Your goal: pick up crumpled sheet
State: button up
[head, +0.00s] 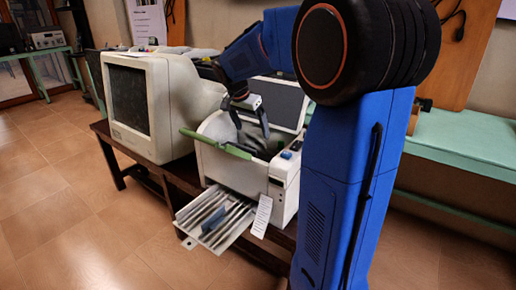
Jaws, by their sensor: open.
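My gripper (251,131) is open, fingers pointing down, over the open top of a white printer (285,185). Its fingertips are at or just above the opening; whether they touch anything inside I cannot tell. No crumpled sheet can be made out clearly; the inside of the printer is dark and partly hidden by my gripper and the green bar (215,144) along the front of the opening. A narrow white paper strip (262,216) with faint print hangs at the printer's front, looking flat.
A pale slatted tray (195,231) sticks out low in front of the printer, with a dark blue piece (214,221) on it. A bulky CRT monitor (165,105) stands close on the left. A dark wooden table (172,178) carries both. The tiled floor in front is clear.

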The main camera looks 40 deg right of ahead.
aim_at(254, 134)
jog(key=shift+x, duration=2.65)
jog(key=shift+w+d+r, duration=0.1)
jog(key=shift+d+r, duration=0.05)
jog(key=c, duration=1.1)
